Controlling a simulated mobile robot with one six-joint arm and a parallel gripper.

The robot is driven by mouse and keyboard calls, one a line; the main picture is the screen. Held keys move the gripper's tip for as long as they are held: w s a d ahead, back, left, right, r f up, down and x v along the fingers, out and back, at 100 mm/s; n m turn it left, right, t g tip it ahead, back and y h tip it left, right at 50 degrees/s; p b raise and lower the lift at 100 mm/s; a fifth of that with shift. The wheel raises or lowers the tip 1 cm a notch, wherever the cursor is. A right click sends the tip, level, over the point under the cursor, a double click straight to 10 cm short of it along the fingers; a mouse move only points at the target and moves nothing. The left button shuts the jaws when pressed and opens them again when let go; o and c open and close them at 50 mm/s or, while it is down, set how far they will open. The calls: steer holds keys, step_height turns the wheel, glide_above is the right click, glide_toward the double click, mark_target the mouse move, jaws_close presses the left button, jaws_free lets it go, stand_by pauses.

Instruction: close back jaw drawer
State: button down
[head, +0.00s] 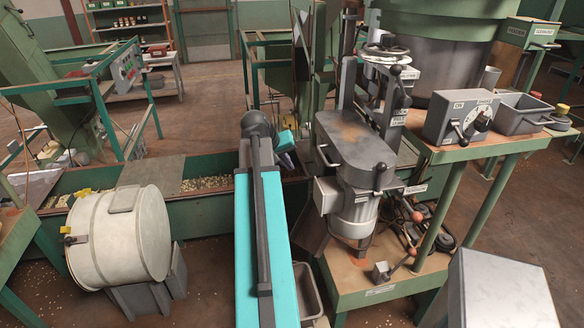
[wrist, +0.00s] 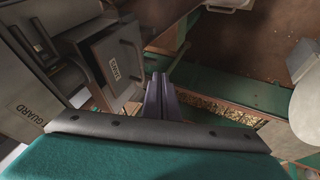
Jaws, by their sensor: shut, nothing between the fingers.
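In the wrist view, a grey box-like drawer (wrist: 108,62) with a pale label and a bar handle stands out from the grey machine housing. I cannot read its label surely or tell how far it is open. My gripper (wrist: 160,93) is shut and empty, its dark purple fingers just right of the drawer front, with a small gap seeming to show. In the head view, my gripper (head: 288,160) is left of the grey machine (head: 355,145), partly hidden behind my arm. The drawer cannot be made out there.
A panel marked GUARD (wrist: 22,112) is at the left of the wrist view. A green trough (head: 100,208) with nuts runs beneath my arm. A pale drum (head: 115,235) stands at the left. A control box (head: 462,117) sits on the green bench right of the machine.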

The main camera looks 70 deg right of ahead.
steer(key=b+v, duration=0.2)
steer(key=v, duration=0.6)
steer(key=shift+w, duration=0.1)
steer(key=shift+n, duration=0.3)
stand_by(0.3)
